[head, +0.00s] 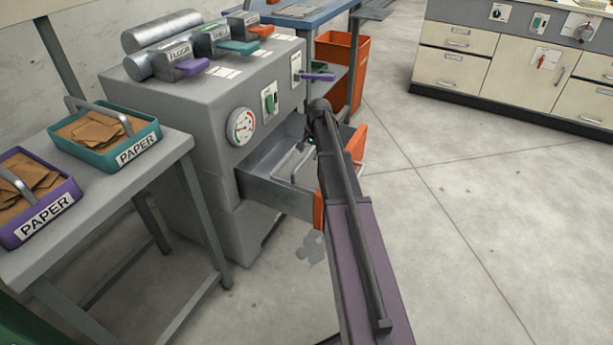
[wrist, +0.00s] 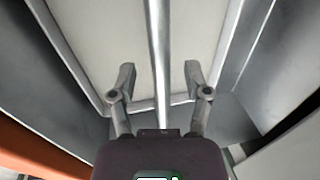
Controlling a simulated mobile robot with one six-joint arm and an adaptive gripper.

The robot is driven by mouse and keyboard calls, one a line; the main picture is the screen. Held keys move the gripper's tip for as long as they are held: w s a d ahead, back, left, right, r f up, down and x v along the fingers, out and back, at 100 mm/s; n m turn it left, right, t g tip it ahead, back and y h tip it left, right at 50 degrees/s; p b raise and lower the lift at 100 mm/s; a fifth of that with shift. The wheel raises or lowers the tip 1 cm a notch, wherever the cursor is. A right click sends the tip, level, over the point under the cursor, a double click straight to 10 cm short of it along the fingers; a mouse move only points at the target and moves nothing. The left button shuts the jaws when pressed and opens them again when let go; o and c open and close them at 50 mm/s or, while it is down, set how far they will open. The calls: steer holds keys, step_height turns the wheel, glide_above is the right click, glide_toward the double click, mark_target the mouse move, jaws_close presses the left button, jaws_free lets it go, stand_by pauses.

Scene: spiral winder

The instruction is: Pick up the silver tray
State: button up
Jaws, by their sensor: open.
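The silver tray (wrist: 108,38) lies inside an open drawer (head: 272,192) of the grey machine. In the wrist view it shows a pale floor, metal rims and a round bar handle (wrist: 155,45) running across its middle. In the head view my arm covers much of the drawer, and only part of the tray's metal edge or handle (head: 284,179) shows. My gripper (wrist: 160,76) is open over the tray, one finger on each side of the bar. The fingers appear apart from the bar. In the head view my gripper is mostly hidden by my arm.
The drawer has an orange front and grey side walls. On the left, a table (head: 95,205) holds a teal tray (head: 140,146) and a purple tray (head: 50,213) of paper. An orange bin (head: 338,62) stands behind the machine. The floor to the right is clear up to the cabinets (head: 520,65).

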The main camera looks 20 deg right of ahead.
steer(key=shift+w+f+b, duration=0.1)
steer(key=shift+f+b, duration=0.25)
steer(key=shift+f, duration=0.25)
jaws_close()
